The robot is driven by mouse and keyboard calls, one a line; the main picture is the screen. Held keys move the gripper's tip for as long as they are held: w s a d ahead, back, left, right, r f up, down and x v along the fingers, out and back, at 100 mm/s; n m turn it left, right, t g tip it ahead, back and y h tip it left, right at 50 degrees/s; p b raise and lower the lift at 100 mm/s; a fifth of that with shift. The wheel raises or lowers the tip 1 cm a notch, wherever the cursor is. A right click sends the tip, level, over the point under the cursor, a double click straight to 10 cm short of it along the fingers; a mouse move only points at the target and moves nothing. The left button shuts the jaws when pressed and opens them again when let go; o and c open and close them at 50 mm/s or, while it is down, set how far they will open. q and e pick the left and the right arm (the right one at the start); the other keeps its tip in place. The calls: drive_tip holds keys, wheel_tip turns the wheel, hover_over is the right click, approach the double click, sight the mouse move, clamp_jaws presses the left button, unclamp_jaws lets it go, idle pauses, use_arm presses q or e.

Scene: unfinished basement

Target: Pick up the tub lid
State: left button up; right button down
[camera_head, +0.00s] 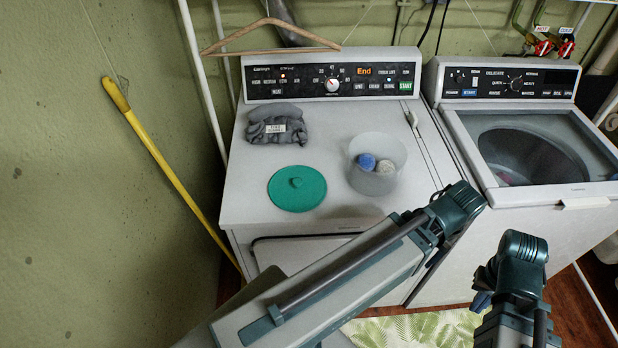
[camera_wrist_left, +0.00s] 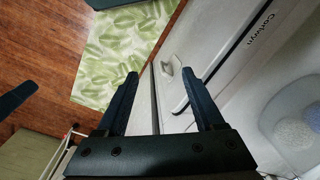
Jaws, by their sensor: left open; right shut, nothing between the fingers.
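The tub lid is a round green disc with a small knob (camera_head: 297,188), lying flat on the white dryer top, left of the clear tub (camera_head: 362,182). The tub holds a blue ball (camera_head: 367,162) and a pale ball (camera_head: 385,167). My left gripper (camera_wrist_left: 160,80) is open and empty beside the dryer's edge in the left wrist view; my own arm hides it in the head view. The tub also shows in the left wrist view (camera_wrist_left: 275,105), but the lid does not. My right gripper (camera_head: 482,300) is shut and empty, low in front of the machines, mostly hidden by its arm.
A grey folded cloth (camera_head: 276,125) lies behind the lid on the dryer (camera_head: 245,200). A washer (camera_head: 530,205) stands at right. A wooden hanger (camera_head: 270,40) is at the back, a yellow pole (camera_head: 165,165) leans left. A leaf-patterned mat (camera_head: 420,328) lies on the floor.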

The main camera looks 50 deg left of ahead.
use_arm(q)
drive_tip(key=w+a+r+n+p, duration=0.25)
drive_tip(key=a+r+n, duration=0.2)
drive_tip(key=a, duration=0.45)
wheel_tip(320, 180, up, 11)
drive_tip(key=n+h+p, duration=0.1)
drive_tip(key=n+p, duration=1.1)
drive_tip(key=n, duration=0.3)
hover_over(297, 180)
use_arm(e)
wheel_tip(297, 180, up, 16)
use_arm(q)
wheel_tip(297, 180, down, 14)
drive_tip(key=b, duration=1.4)
drive_tip(key=shift+d+r, duration=0.1)
use_arm(e)
wheel_tip(297, 180, down, 14)
use_arm(q)
drive_tip(key=shift+r, duration=0.1)
clamp_jaws()
